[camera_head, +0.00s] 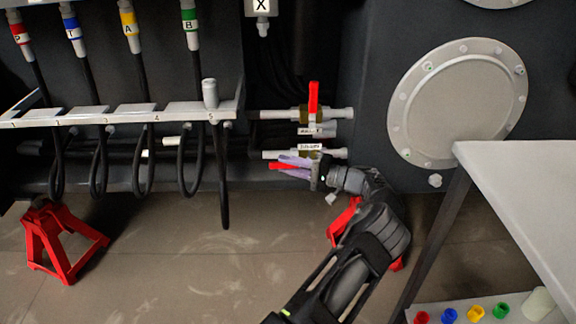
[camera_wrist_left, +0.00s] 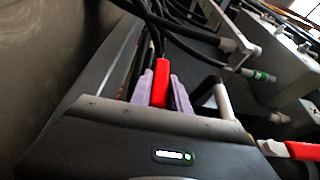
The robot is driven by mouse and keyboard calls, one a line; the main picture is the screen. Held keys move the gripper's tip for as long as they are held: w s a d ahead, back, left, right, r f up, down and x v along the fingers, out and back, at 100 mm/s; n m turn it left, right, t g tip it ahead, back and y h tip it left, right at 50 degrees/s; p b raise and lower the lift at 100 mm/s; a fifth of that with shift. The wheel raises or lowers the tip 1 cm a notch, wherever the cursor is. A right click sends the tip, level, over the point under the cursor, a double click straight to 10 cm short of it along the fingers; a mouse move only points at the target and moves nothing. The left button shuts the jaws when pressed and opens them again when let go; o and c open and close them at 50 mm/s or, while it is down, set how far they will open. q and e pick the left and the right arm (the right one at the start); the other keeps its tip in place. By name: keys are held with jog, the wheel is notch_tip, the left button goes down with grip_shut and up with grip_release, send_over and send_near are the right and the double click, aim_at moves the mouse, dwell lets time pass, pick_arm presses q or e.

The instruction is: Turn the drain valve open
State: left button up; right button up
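Two valves sit on short horizontal pipes on the dark chassis wall. The upper valve's red handle (camera_head: 313,98) stands upright, across its pipe. The lower valve has a label (camera_head: 310,147) too small to read surely; it looks like the drain valve. Its red handle (camera_head: 277,166) points left, roughly along its pipe. My left gripper (camera_head: 291,167) has its lilac fingers on both sides of this handle. In the left wrist view the handle (camera_wrist_left: 160,82) sits snugly between the finger pads, which look closed on it. The lower valve's body is partly hidden. My right gripper is out of view.
Black hoses hang left of the valves from a numbered rack (camera_head: 90,114). A round bolted cover (camera_head: 458,103) is on the right wall. A grey table (camera_head: 530,190) stands at right, with coloured caps on a shelf below. A red stand (camera_head: 60,240) is on the floor at left.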

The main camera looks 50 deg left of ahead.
aim_at(293, 168)
pick_arm(q)
jog(key=o, duration=0.4)
jog(key=shift+o, duration=0.2)
jog(key=shift+d, duration=0.1)
jog(key=shift+w+d, duration=0.15)
jog(key=v, duration=0.1)
jog(key=b+v, duration=0.1)
jog(key=v, duration=0.1)
jog(key=b+v, duration=0.1)
jog(key=v, duration=0.1)
jog(key=shift+d+f, duration=0.15)
jog(key=shift+f, duration=0.1)
jog(key=shift+w+d+r+b, duration=0.1)
jog(key=shift+w+d+b, duration=0.2)
jog(key=shift+d+b, duration=0.2)
jog(key=shift+w+d+r, duration=0.15)
jog(key=shift+w+d, duration=0.15)
